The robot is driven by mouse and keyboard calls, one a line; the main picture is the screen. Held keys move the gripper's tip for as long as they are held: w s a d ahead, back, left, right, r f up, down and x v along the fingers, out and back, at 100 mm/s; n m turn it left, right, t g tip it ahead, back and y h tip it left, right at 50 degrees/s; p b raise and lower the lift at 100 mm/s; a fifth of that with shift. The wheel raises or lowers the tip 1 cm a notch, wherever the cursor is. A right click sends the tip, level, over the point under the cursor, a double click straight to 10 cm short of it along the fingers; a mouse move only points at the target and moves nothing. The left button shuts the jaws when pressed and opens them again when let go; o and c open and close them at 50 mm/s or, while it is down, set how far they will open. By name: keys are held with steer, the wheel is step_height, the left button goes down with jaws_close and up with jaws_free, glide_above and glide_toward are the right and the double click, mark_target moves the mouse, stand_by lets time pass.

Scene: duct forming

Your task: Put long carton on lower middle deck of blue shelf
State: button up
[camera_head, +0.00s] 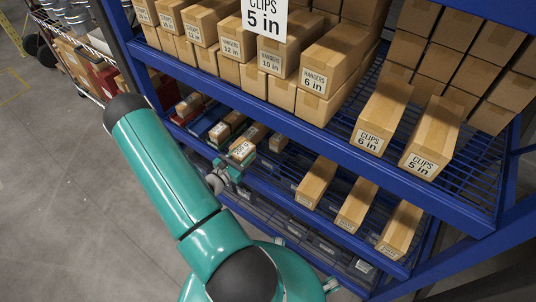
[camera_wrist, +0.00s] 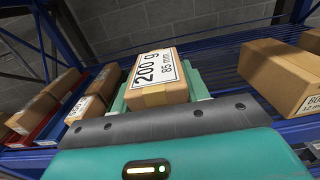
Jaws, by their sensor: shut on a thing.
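The blue shelf (camera_head: 365,165) fills the right of the head view. My gripper (camera_wrist: 160,90) is shut on a long brown carton (camera_wrist: 157,95) with a white label reading "200 g 85 mm"; its teal fingers show at both sides. In the head view the carton (camera_head: 249,140) points into the shelf, over the deck below the one with the CLIPS cartons, with my gripper (camera_head: 231,166) at its near end. I cannot tell whether the carton touches the deck. My gripper hides part of its underside.
Several cartons (camera_head: 357,206) stand on the same deck to the right. Smaller cartons in red and blue bins (camera_head: 208,120) stand to the left. A carton (camera_wrist: 280,75) lies right of the held one in the wrist view, with bare blue deck between. Grey bins are below.

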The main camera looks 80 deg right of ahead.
steer(key=s+d+f, duration=0.2)
steer(key=d, duration=0.1)
steer(key=shift+s+d, duration=0.15)
steer(key=shift+s, duration=0.05)
steer(key=d+f, duration=0.1)
steer(key=s+d+f, duration=0.1)
steer(key=f, duration=0.1)
steer(key=s+d+f, duration=0.1)
steer(key=f, duration=0.1)
steer(key=shift+s+d+f, duration=0.1)
steer(key=shift+d, duration=0.2)
steer(key=shift+s+d+f, duration=0.1)
steer(key=shift+d+f, duration=0.05)
steer(key=shift+f, duration=1.6)
steer(key=shift+f, duration=0.2)
steer(key=o, duration=1.1)
steer(key=shift+r, duration=0.1)
